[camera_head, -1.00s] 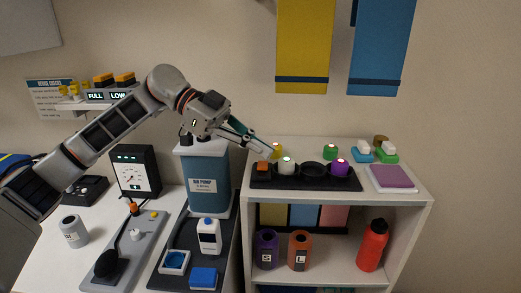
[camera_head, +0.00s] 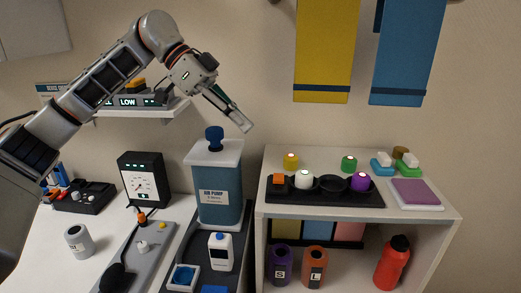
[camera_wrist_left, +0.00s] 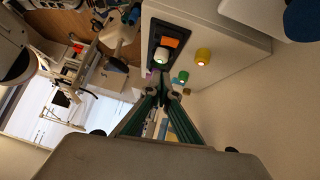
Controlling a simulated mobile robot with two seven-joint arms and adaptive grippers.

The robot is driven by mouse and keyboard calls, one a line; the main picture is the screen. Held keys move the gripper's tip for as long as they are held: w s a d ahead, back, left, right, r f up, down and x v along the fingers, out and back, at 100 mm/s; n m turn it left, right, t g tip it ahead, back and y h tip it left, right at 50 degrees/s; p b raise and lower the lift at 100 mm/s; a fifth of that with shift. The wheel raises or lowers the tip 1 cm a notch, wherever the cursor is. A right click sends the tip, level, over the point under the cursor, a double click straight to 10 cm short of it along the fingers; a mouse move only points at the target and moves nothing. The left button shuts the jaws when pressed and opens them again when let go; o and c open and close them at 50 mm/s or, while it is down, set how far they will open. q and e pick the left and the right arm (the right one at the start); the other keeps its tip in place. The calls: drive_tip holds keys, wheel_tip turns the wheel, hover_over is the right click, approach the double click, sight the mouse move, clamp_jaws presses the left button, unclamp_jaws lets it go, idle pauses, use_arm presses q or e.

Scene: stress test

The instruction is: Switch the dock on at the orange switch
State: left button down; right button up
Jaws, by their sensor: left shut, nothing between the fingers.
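The black dock (camera_head: 326,198) lies on top of the white shelf unit. A square orange switch (camera_head: 279,179) sits at its left end, with a white puck with a bright top (camera_head: 304,180) beside it. A purple puck with a bright top (camera_head: 360,182) stands at its right end, past an empty round seat. My left gripper (camera_head: 248,127) is shut and empty, in the air above and left of the switch, apart from it. In the left wrist view, the orange switch (camera_wrist_left: 169,43) and white puck show beyond the shut fingers (camera_wrist_left: 162,84).
Yellow (camera_head: 291,161) and green (camera_head: 349,164) pucks stand behind the dock, with a purple pad (camera_head: 416,192) to its right. The blue air pump (camera_head: 219,190) with its knob stands left of the shelf unit (camera_head: 360,222). A wall shelf (camera_head: 140,108) is behind my arm.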

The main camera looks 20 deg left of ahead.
use_arm(q)
hover_over(280, 180)
drive_tip(key=a, duration=0.2)
drive_tip(key=f, duration=0.6)
drive_tip(key=shift+w+a+f+p, duration=0.1)
drive_tip(key=shift+a+f+p, duration=0.1)
drive_tip(key=shift+p, duration=0.1)
wheel_tip(280, 180, down, 3)
drive_tip(key=shift+d+f, duration=0.1)
drive_tip(key=shift+f, duration=0.05)
drive_tip(key=shift+s+f, duration=0.2)
drive_tip(key=shift+f, duration=0.25)
drive_tip(key=shift+s+f+b, duration=0.1)
drive_tip(key=shift+f+b, duration=0.2)
drive_tip(key=shift+f, duration=0.15)
drive_tip(key=shift+d+r+t, duration=0.1)
drive_tip(key=shift+t, duration=0.2)
